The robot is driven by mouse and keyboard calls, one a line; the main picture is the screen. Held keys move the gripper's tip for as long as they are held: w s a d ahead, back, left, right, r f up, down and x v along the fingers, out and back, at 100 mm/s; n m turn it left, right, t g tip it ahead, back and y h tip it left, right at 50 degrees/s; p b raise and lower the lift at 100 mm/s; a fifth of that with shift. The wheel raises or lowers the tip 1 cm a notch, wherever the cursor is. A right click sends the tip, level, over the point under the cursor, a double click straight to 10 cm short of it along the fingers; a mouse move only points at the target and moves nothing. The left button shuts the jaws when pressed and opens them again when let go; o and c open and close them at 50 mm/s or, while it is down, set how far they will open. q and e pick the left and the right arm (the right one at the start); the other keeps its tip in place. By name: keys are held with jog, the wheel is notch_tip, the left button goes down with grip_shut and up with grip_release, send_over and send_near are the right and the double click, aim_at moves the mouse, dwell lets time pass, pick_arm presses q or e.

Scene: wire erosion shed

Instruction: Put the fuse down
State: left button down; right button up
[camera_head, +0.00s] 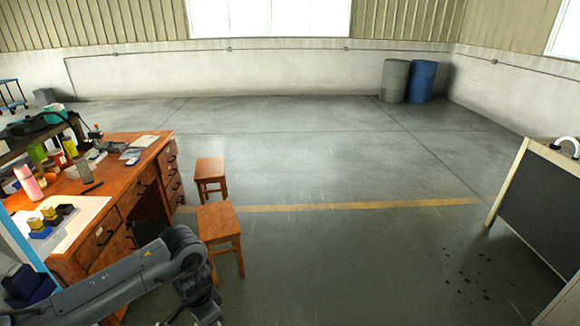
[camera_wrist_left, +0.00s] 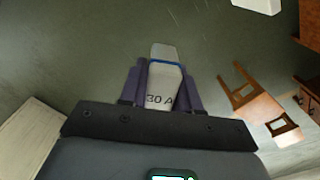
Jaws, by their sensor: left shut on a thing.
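The fuse (camera_wrist_left: 164,82) is a pale grey block with a blue band and the marking "30 A", seen in the left wrist view. My left gripper (camera_wrist_left: 161,88) is shut on it, with one dark purple finger on each side. The fuse is held over the dark floor. In the head view my left arm reaches in from the lower left and bends down at the bottom edge. Its fingers and the fuse are hidden or cut off there. My right gripper is in neither view.
A wooden desk (camera_head: 103,236) at the left holds a bottle, small yellow-and-dark blocks and other items. Two wooden stools (camera_head: 217,221) (camera_head: 209,168) stand beside it. A blackboard (camera_head: 541,203) stands at the right. Barrels (camera_head: 421,82) stand far back. The middle floor is clear.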

pick_arm(q)
jog(key=shift+s+a+f+n, duration=0.15)
jog(key=shift+s+f+n, duration=0.35)
jog(key=shift+n, duration=0.6)
jog(key=shift+s+a+f+n, duration=0.1)
jog(key=shift+s+a+n, duration=0.05)
jog(key=shift+n, duration=0.85)
jog(key=shift+s+n, duration=0.15)
jog(key=shift+n, duration=0.75)
jog(key=n, duration=0.2)
jog(key=shift+n, duration=0.4)
jog(key=s+r+p, duration=0.3)
jog(key=r+p, duration=0.7)
jog(key=p, duration=0.1)
jog(key=s+r+p, duration=0.3)
jog(key=r+p, duration=0.6)
jog(key=p, duration=0.2)
jog(key=s+r+p, duration=0.2)
jog(key=r+p, duration=0.8)
jog(key=p, duration=0.1)
jog(key=shift+s+r, duration=0.35)
jog(key=shift+s, duration=0.05)
